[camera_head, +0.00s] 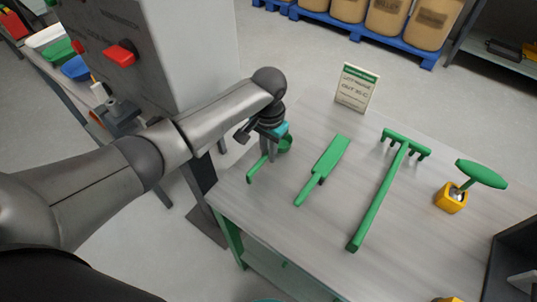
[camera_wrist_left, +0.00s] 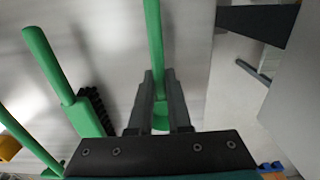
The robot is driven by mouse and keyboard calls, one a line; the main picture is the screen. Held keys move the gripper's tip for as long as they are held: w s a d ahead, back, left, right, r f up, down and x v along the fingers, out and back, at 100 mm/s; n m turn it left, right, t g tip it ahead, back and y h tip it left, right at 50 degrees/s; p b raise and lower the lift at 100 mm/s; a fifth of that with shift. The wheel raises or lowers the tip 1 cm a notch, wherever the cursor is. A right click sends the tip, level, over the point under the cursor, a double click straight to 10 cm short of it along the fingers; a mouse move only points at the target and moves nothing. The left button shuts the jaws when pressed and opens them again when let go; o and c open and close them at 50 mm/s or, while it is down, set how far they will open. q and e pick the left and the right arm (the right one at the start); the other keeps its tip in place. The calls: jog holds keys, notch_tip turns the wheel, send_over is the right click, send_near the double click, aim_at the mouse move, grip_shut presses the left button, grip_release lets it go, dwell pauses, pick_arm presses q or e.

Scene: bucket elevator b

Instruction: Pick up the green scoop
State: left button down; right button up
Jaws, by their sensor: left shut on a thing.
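The green scoop (camera_head: 258,167) is at the left edge of the grey table, with its handle toward the front and its round bowl toward the back. My left gripper (camera_head: 268,152) comes down over it from above. In the left wrist view the two fingers (camera_wrist_left: 158,88) are shut on the scoop's handle (camera_wrist_left: 154,40), one on each side. Part of the scoop is hidden behind the fingers and palm. I cannot tell whether it touches the tabletop. My right gripper is in neither view.
A green brush (camera_head: 325,168) and a long green rake-like tool (camera_head: 380,195) lie to the right on the table (camera_head: 300,232). A green-handled tool (camera_head: 481,174) stands in a yellow block (camera_head: 451,198). A sign (camera_head: 356,88) stands behind. A grey cabinet (camera_head: 195,50) rises at the left.

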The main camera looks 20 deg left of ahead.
pick_arm(q)
notch_tip(320, 180, up, 18)
jog(key=p, duration=0.3)
jog(key=shift+f, duration=0.15)
dwell(0.4)
